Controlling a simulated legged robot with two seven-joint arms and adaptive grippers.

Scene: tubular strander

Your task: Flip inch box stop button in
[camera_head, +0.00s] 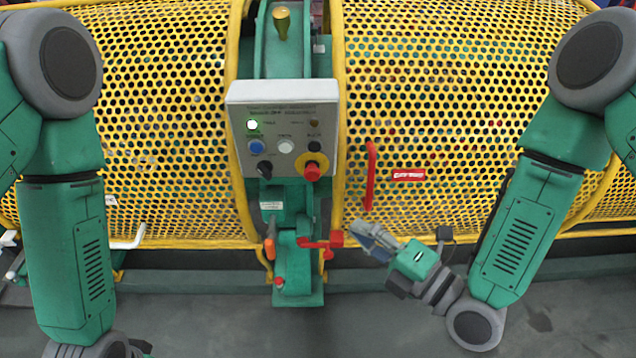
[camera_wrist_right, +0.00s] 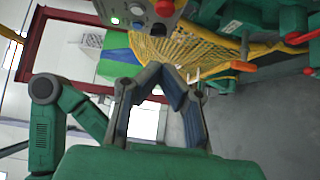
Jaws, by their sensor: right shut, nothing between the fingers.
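The inch box (camera_head: 280,100) is a light grey control panel on the green machine column, in the upper middle of the head view. Its stop button (camera_head: 312,172) is a red knob on a yellow base at the panel's lower right. In the right wrist view the panel shows tilted at the top edge, with the red button (camera_wrist_right: 165,8) partly cut off. My right gripper (camera_head: 362,233) is shut and empty, below and to the right of the panel, apart from the button. Its fingertips meet in the wrist view (camera_wrist_right: 162,72). My left gripper is out of view.
Yellow perforated guards (camera_head: 440,130) stand on both sides of the column. A red handle (camera_head: 370,175) stands on the right guard, near my right gripper. Red and orange levers (camera_head: 320,242) stick out below the panel. The grey floor (camera_head: 350,310) in front is clear.

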